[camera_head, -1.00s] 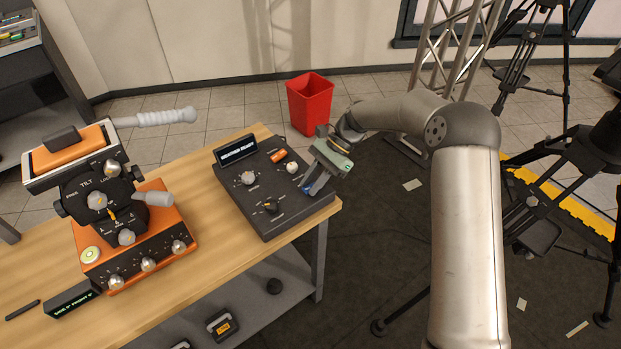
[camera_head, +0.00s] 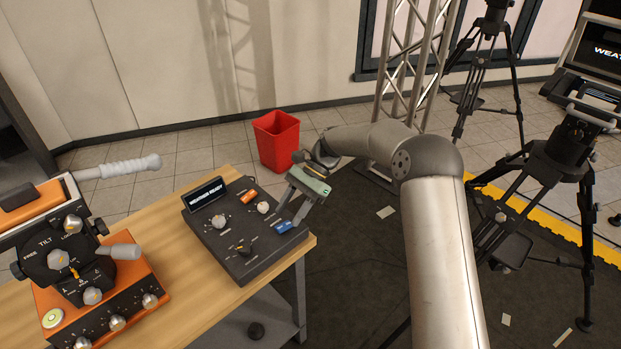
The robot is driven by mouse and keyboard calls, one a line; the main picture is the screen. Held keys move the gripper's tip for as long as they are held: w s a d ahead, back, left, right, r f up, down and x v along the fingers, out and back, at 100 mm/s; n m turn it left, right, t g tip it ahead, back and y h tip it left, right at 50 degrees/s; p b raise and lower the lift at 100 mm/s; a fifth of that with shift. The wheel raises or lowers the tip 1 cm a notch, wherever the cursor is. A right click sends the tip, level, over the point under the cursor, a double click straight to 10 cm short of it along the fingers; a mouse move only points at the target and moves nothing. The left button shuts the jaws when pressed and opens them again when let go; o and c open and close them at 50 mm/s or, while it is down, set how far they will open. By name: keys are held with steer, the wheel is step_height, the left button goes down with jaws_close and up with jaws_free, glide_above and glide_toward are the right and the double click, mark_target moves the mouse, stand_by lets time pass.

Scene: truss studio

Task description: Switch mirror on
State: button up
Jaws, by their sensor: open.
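A dark control box (camera_head: 222,248) with a small screen reading "WEATHER READY" (camera_head: 204,195) sits on the wooden table. On its top are an orange switch (camera_head: 249,198), a blue switch (camera_head: 284,226), a silver knob (camera_head: 219,222), a white knob (camera_head: 263,207) and a black knob (camera_head: 243,247). The labels are too small to read, so I cannot tell which control is the mirror's. My gripper (camera_head: 292,212) is open and empty, pointing down over the box's right side. Its fingers are close to the blue switch; I cannot tell whether they touch it.
An orange camera head unit (camera_head: 110,290) with knobs and a grey handle stands left on the table (camera_head: 165,215). A red bin (camera_head: 277,142) is on the floor behind. A metal truss (camera_head: 400,70) and black tripods (camera_head: 540,190) stand to the right.

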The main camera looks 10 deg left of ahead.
steer(key=v, duration=1.4)
steer(key=shift+d, duration=0.1)
steer(key=s+d+r+n+t+h, duration=0.2)
steer(key=s+d+r+t, duration=0.1)
steer(key=s+d+r, duration=0.3)
steer(key=s+d+f+n+t+h, duration=0.1)
steer(key=s+d+f+n, duration=0.1)
steer(key=s+d, duration=0.3)
steer(key=s+d+f+n+t+h, duration=0.1)
steer(key=s+d, duration=0.5)
steer(key=s, duration=0.8)
steer(key=s+d+f+n+t+h, duration=0.1)
steer(key=s+d, duration=0.4)
steer(key=s, duration=0.5)
steer(key=shift+d+f+n+t+h, duration=0.3)
steer(key=shift+d+f+n+t, duration=0.1)
steer(key=shift+f+n+t, duration=0.5)
steer(key=shift+s+r, duration=0.1)
steer(key=shift+s, duration=0.05)
